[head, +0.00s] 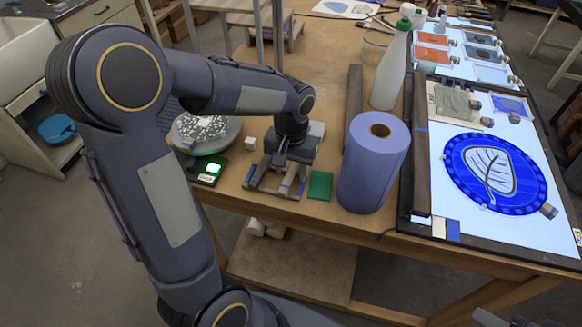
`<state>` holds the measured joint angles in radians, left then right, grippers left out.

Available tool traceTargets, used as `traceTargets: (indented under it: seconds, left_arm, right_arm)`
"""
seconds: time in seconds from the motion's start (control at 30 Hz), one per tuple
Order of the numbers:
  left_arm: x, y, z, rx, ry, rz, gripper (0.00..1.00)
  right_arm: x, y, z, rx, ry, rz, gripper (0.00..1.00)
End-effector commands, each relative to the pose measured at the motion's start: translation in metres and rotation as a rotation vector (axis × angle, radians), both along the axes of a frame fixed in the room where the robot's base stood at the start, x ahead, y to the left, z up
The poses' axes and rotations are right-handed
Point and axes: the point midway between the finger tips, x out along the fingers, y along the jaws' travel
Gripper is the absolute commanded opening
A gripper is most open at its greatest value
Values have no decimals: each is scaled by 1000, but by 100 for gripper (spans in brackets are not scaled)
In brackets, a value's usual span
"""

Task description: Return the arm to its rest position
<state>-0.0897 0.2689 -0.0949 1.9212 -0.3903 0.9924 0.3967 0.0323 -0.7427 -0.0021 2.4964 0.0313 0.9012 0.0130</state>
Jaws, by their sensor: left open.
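My left arm comes in from the left and reaches over the workbench (330,205). My left gripper (275,184) points down near the bench's front edge. Its fingers are apart, and I see nothing held between them. A small green square (320,185) lies just right of the gripper. A small pale cube (250,143) lies just behind and left of it. My right gripper does not show.
A blue paper roll (374,165) stands right of the gripper, with a white bottle (391,70) behind it. A lit panel (450,225) holds a blue leaf-patterned glass disc (460,165). A scale with a green display (207,172) sits left of the gripper.

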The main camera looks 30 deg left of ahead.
Motion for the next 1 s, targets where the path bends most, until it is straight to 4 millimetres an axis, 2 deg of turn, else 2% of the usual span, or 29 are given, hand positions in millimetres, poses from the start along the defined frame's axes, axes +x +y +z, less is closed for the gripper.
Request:
traceTargets:
  seconds: [0.43, 0.57, 0.77, 0.87, 0.97, 1.0]
  left_arm:
    - [1, -1, 66, -1, -5, -1, 45]
    - [1, 0, 75, -1, -2, -1, 45]
    - [-1, 0, 78, -4, -4, -1, 45]
    - [-13, 1, 82, -30, -29, -2, 45]
    - [-39, 1, 90, -91, -87, -5, 45]
    - [-53, -1, 92, -121, -119, -8, 45]
  right_arm:
    - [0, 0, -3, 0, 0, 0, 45]
    - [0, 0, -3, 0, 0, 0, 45]
    - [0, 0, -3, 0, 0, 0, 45]
    - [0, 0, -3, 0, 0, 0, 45]
    - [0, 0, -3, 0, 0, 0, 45]
    - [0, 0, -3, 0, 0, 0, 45]
